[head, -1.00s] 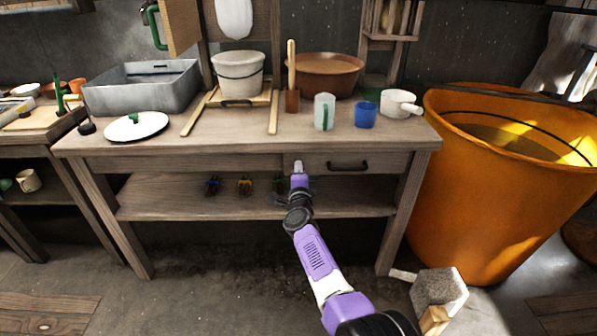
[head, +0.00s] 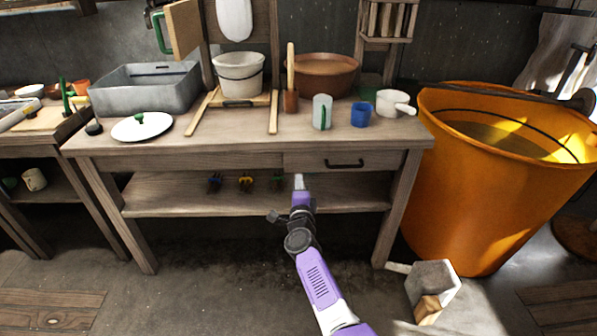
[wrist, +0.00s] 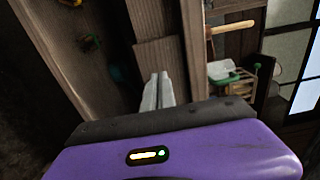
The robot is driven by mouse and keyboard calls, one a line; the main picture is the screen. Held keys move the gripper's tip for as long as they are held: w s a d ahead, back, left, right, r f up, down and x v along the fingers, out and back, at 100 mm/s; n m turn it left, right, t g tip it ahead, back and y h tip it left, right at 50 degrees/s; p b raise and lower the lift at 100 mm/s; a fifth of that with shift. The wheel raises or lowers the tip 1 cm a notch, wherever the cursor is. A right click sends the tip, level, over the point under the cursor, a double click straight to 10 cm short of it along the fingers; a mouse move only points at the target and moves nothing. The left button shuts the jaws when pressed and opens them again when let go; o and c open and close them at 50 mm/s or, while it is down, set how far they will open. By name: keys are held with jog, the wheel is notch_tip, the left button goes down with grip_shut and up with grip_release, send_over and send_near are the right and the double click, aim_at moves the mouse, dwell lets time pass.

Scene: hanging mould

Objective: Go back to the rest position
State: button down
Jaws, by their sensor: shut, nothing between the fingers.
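My gripper (head: 299,182) is in front of the wooden workbench (head: 225,207), below the drawer with the black handle in the head view. It is shut and empty. In the wrist view the fingers of my gripper (wrist: 157,91) lie together, with the bench's wooden boards behind them. My purple and white arm reaches up from the bottom of the head view. I cannot tell the exact gap between the fingertips and the bench.
A large orange tub (head: 470,205) stands at right. A grey block (head: 434,284) lies on the floor.

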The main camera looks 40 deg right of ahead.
jog(key=shift+p+v, duration=1.05)
jog(key=shift+v, duration=1.7)
jog(key=s+a+r+n+t+y, duration=0.25)
jog(key=s+r+n+t, duration=0.2)
jog(key=r+n, duration=0.4)
jog(key=s+a+r+n+g+y+p, duration=0.1)
jog(key=s+a+n, duration=0.4)
jog(key=s, duration=1)
jog(key=s+a+r+n+g+y+p, duration=0.2)
jog(key=s+a+r+n+y+p, duration=0.2)
jog(key=s, duration=1.1)
jog(key=s+a+r+n+g+y+p, duration=0.1)
jog(key=s+a+r+n+p, duration=0.3)
jog(key=s+a, duration=0.5)
jog(key=s+r+n+y, duration=0.1)
jog(key=s+r+n, duration=0.1)
jog(key=s, duration=0.5)
jog(key=shift+a+n+g, duration=0.3)
jog(key=shift+n+g, duration=0.05)
jog(key=shift+n, duration=0.3)
